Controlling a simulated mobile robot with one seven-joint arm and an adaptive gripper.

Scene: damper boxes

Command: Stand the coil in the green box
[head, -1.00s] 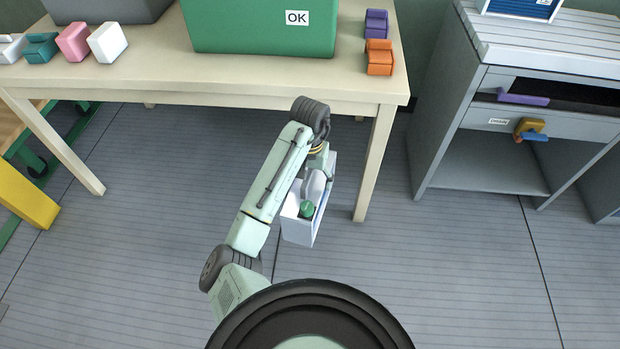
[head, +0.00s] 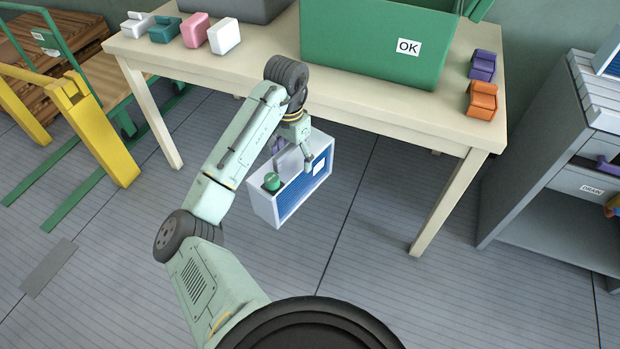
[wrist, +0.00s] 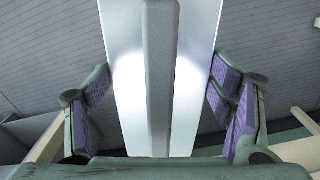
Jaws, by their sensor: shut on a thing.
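The coil (head: 299,192) is a white-framed box with a blue finned face and a green round part on top. It hangs in front of the table, clear of the green box. My gripper (head: 292,153) is shut on it from above. In the wrist view, the fingers of my gripper (wrist: 158,105) lie on either side of the coil's white top (wrist: 122,70) with its grey bar; the contact is hard to see. The green box (head: 370,50), marked OK, stands on the table, with an open flap at its upper right. Its inside is mostly hidden.
The table (head: 385,112) also bears a grey box (head: 240,8), several small coloured blocks at the left, and purple (head: 482,65) and orange (head: 481,99) blocks at the right. A grey cabinet (head: 545,150) stands right, a yellow-green cart (head: 90,120) left. Floor in front is open.

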